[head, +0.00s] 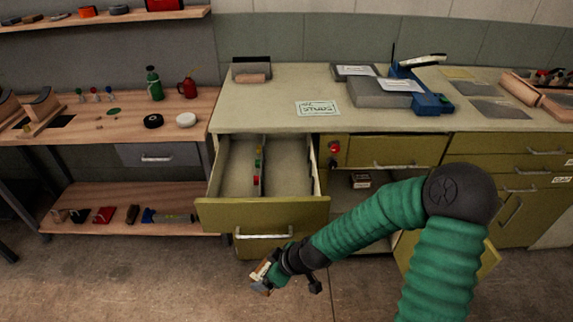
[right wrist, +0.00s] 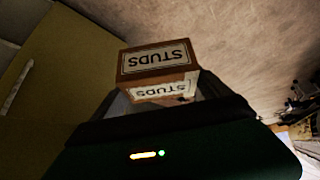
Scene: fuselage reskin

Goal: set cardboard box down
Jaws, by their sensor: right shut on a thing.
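The cardboard box (right wrist: 158,65) is brown with white STUDS labels. In the right wrist view it sits between the fingers of my right gripper (right wrist: 160,105), which is shut on it. In the head view my right gripper (head: 268,276) is low, in front of the open drawer and below its handle, with a small part of the box (head: 260,270) showing at its tip. A paper label reading STUDS (head: 317,108) lies on the pale counter (head: 275,95), above and behind the gripper. My left gripper is not in view.
An open olive drawer (head: 263,214) juts out under the counter, with a few small coloured items inside. An open cabinet (head: 345,205) is right of it. A grey case (head: 380,93) and blue tool (head: 430,102) stand on the counter. A wooden bench (head: 90,130) is left.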

